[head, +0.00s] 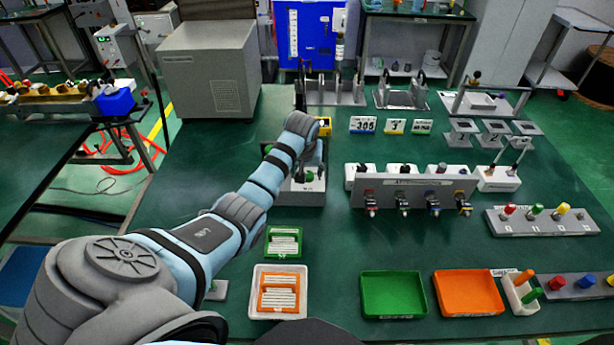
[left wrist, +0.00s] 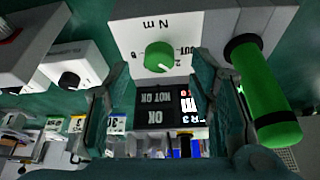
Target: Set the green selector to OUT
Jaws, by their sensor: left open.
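The green selector (left wrist: 159,56) is a round knob on a pale panel (left wrist: 140,28), seen upside down in the left wrist view. Lettering ending in OUT is beside it on the right, with other marks around it. A pale line shows on the knob's lower part; I cannot tell its exact setting. My left gripper (left wrist: 160,66) is open, its two fingers on either side of the knob in the picture and apart from each other. I cannot tell whether they touch it. In the head view the arm largely hides the gripper at the pale device (head: 300,192).
A green cylindrical handle (left wrist: 264,92) stands close right of the gripper in the left wrist view. A dark display (left wrist: 158,118) lies below the knob there. In the head view, a row of connectors (head: 415,191) stands to the right; table space between is clear.

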